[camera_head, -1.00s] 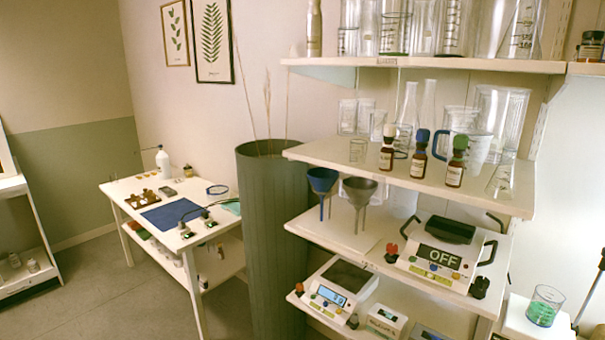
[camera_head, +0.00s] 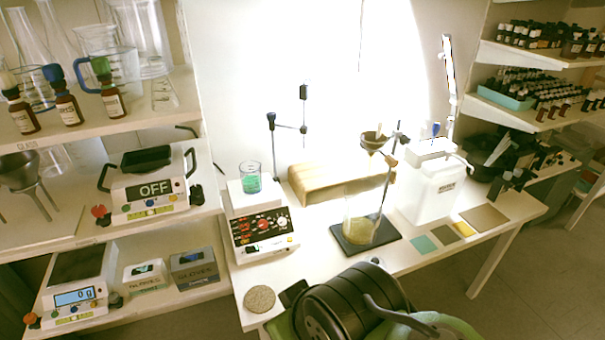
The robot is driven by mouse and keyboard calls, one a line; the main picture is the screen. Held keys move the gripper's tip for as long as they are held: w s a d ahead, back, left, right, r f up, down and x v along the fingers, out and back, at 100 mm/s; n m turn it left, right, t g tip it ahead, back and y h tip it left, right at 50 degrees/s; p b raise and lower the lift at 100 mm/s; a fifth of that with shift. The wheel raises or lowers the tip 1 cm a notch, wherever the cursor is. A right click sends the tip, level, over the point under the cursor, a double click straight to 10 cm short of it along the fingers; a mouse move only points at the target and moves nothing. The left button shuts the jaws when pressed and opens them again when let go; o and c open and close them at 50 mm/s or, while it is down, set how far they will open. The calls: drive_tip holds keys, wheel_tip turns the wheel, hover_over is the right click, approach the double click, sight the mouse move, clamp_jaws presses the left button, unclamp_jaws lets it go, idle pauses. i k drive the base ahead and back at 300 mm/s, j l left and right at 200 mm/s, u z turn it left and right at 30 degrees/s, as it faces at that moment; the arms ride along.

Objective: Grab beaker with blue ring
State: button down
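I cannot make out a clear blue ring on any beaker now. A clear beaker (camera_head: 250,178) with green liquid stands on a white hotplate (camera_head: 262,228) in the middle of the bench. A glass vessel (camera_head: 360,229) with yellowish liquid stands on the black base of a stand, under a funnel (camera_head: 373,142). On the left shelf, a clear jug (camera_head: 122,68) has a blue handle. A small glass beaker (camera_head: 40,98) there is partly hidden by brown bottles. My gripper is not in view.
Brown bottles (camera_head: 66,108) line the left shelf edge, with scales (camera_head: 150,187) below. A white container (camera_head: 430,190) stands on the right of the bench (camera_head: 310,262). A dark rounded object (camera_head: 345,305) covers the bottom centre. Small bottles fill the right shelves.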

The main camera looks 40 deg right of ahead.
sight(251, 178)
drive_tip(key=l+z, duration=0.1)
drive_tip(key=z, duration=0.35)
drive_tip(key=i+j+z, duration=0.1)
drive_tip(key=j, duration=1)
drive_tip(key=j+z, duration=0.1)
drive_tip(key=j, duration=1.05)
drive_tip(key=i, duration=0.05)
